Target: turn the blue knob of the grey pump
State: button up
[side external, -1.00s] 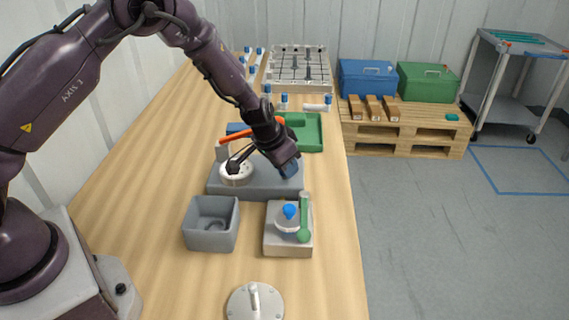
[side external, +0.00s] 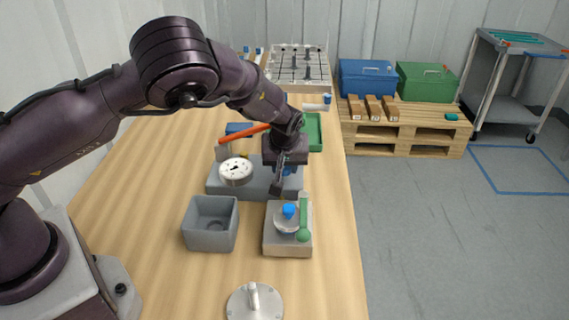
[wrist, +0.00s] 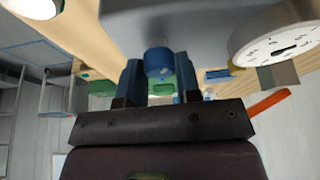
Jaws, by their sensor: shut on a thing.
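The grey pump (side external: 222,186) is a low grey block on the table with a white dial disc (side external: 236,171) on top at its left. The disc also shows large in the wrist view (wrist: 275,40). My gripper (side external: 287,172) is at the right end of the pump. In the wrist view my gripper (wrist: 158,75) has one blue finger on each side of the round blue knob (wrist: 158,60), shut on it. In the side view the knob is mostly hidden by my gripper, and its turn angle cannot be read.
A grey open bin (side external: 211,223) and a pale block (side external: 289,240) with a blue-topped part and a green lever stand in front of the pump. An orange bar (side external: 243,135) and green tray (side external: 314,132) are behind.

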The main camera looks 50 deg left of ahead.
jog(key=n+g, duration=0.1)
jog(key=n, duration=0.2)
jog(key=n+g+y, duration=0.1)
jog(key=n, duration=0.1)
jog(key=shift+n, duration=0.4)
dwell(0.4)
jog(key=o, duration=0.9)
jog(key=v, duration=1.3)
jog(key=shift+w, duration=0.15)
